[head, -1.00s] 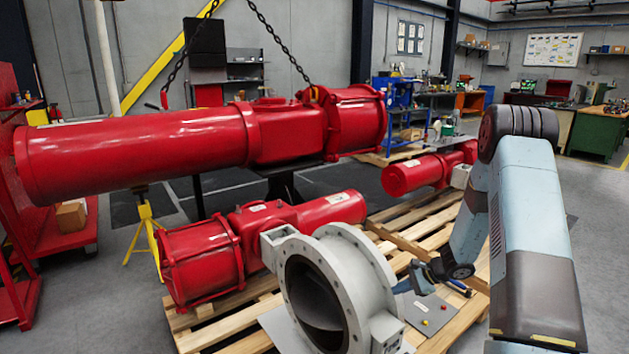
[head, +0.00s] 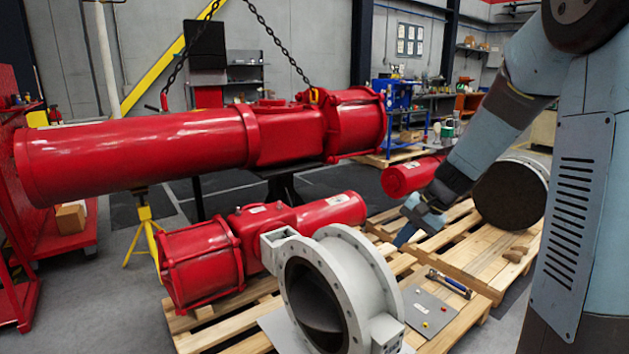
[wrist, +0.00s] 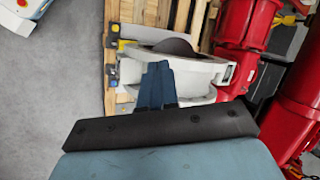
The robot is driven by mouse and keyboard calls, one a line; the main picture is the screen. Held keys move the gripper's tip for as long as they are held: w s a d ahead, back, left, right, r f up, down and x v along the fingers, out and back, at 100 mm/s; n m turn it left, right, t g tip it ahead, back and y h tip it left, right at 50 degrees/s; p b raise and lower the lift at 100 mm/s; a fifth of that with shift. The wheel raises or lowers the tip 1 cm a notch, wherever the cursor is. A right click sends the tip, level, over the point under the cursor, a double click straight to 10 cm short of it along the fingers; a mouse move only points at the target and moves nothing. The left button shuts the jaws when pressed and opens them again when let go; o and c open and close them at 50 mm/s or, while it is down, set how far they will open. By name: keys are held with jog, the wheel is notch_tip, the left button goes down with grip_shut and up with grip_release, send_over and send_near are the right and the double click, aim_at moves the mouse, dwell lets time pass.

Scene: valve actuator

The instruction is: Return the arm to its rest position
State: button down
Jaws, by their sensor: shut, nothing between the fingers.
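My arm stands at the right of the head view and reaches down to the left. My gripper (head: 404,236) hangs above the pallet, to the right of and above the grey flanged valve (head: 345,283), apart from it. In the wrist view the blue fingers (wrist: 158,84) are together with nothing between them. The valve (wrist: 193,70) shows behind them in that view.
A large red actuator (head: 190,147) hangs on chains at the left. A smaller red actuator (head: 245,242) lies on the wooden pallet (head: 405,268). A grey plate (head: 427,308) and a hammer-like tool (head: 448,283) lie right of the valve. Another pallet carries a round dark-faced part (head: 510,192).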

jog(key=s+r+n+t+h, duration=0.1)
jog(key=s+r, duration=0.3)
jog(key=s, duration=0.4)
jog(key=s+d+r+n+t+h, duration=0.1)
jog(key=s+r+n+h, duration=0.1)
jog(key=s+r, duration=0.3)
jog(key=s+d+r+n+t+h, duration=0.1)
jog(key=s+r+n+h, duration=0.1)
jog(key=s, duration=0.9)
notch_tip(320, 180, up, 3)
jog(key=shift+f+n+t+h, duration=0.15)
jog(key=shift+n+t+h, duration=0.15)
jog(key=shift+n, duration=0.3)
